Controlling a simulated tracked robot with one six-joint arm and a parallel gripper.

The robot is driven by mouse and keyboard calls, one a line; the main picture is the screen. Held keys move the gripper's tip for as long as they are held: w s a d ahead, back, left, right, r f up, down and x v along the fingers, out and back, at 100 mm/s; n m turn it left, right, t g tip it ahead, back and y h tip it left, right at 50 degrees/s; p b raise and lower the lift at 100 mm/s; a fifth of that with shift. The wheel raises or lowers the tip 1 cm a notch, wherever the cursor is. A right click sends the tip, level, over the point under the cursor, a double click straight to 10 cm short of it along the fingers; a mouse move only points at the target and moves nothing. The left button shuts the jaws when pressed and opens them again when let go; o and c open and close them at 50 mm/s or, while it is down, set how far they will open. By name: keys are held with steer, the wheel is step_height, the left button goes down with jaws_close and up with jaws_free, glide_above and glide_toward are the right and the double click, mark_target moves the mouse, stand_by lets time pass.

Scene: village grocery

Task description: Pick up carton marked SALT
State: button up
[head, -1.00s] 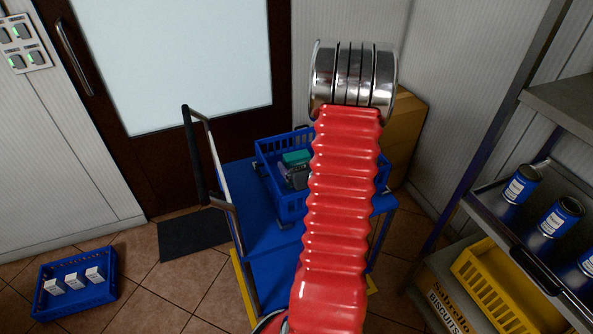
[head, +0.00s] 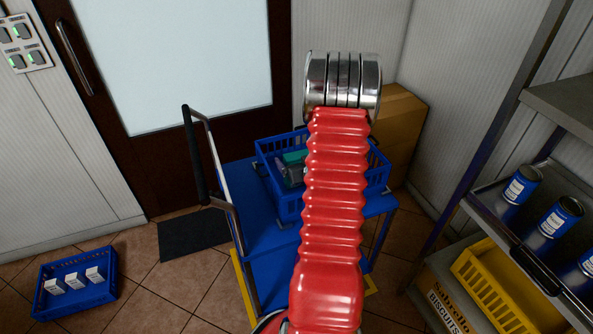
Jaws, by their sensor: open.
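Several small white cartons stand in a low blue crate (head: 75,304) on the floor at the lower left. One of them is the right-hand carton (head: 94,274). Their lettering is too small to read, so I cannot tell which is marked SALT. My red ribbed arm rises through the middle of the head view and ends in a metal ringed joint. My gripper is not visible in this view.
A blue trolley (head: 262,232) with a black handle carries a blue basket (head: 283,207) holding a green item and others. A cardboard box (head: 402,125) is behind it. At right, a shelf holds blue cans (head: 523,185) and a yellow crate (head: 492,290). Floor shows between the low crate and trolley.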

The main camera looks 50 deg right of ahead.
steer(key=shift+c, duration=0.4)
steer(key=c, duration=1.6)
steer(key=shift+c, duration=0.2)
steer(key=shift+r, duration=0.2)
steer(key=shift+r, duration=4.85)
